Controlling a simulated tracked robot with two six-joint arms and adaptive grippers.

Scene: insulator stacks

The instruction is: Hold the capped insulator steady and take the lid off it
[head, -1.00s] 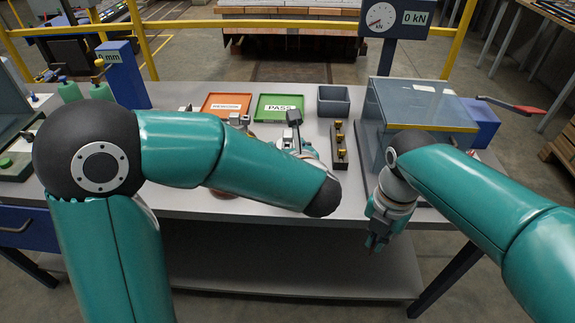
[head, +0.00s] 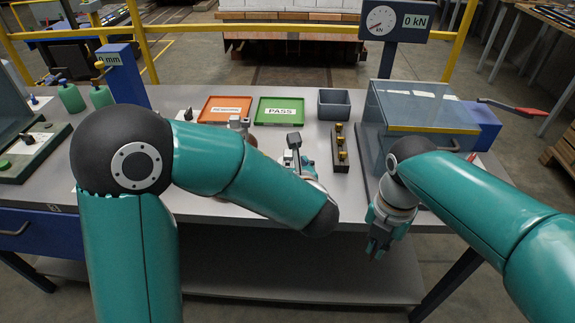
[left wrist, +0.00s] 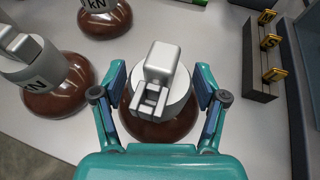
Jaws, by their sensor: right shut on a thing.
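In the left wrist view, a brown glazed insulator (left wrist: 158,132) with a pale grey metal top fitting (left wrist: 164,62) stands upright on the table. My left gripper (left wrist: 160,95) has one finger on each side of it, spread wide, with gaps beside the fitting. I cannot make out which part is a lid. My right gripper (head: 376,248) hangs in front of the table's front edge, fingers down and close together. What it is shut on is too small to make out.
Two more brown insulators (left wrist: 105,22) (left wrist: 55,95) stand to the left in the wrist view. A block with brass pieces (head: 340,148) is right of the left gripper. An orange tray (head: 226,109), a green PASS tray (head: 279,111), a grey bin (head: 334,104) and a clear-topped box (head: 420,110) stand behind.

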